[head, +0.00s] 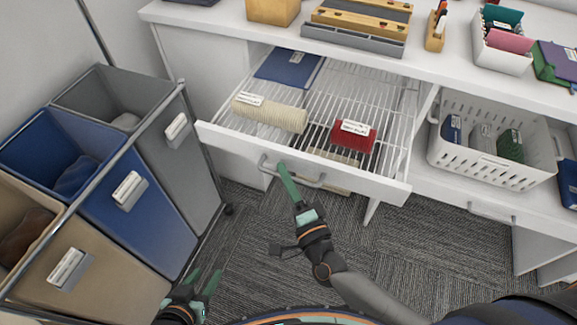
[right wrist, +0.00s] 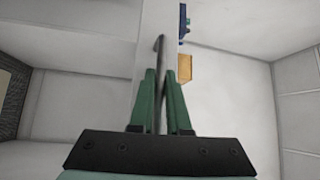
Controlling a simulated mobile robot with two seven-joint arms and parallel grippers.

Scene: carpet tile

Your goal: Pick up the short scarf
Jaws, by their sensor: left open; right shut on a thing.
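A wire-bottomed drawer (head: 390,186) stands pulled open under the white counter. In it lie a cream ribbed roll (head: 270,115), a small red folded item (head: 352,138) and a flat blue item (head: 288,68). The cream and red ones bear white labels too small to read, so I cannot tell which is the short scarf. My right gripper (head: 282,168) is shut on the drawer handle (head: 308,183); in the right wrist view the green fingers (right wrist: 160,90) close around the thin bar (right wrist: 159,60). My left gripper (head: 205,281) is open and empty, low beside the bins.
Grey (head: 157,151), blue (head: 150,219) and tan (head: 120,275) labelled bins stand at the left in a metal frame. A white perforated basket (head: 482,168) with folded items sits at the right. Boxes and organisers line the counter (head: 215,12). Carpet floor is free before the drawer.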

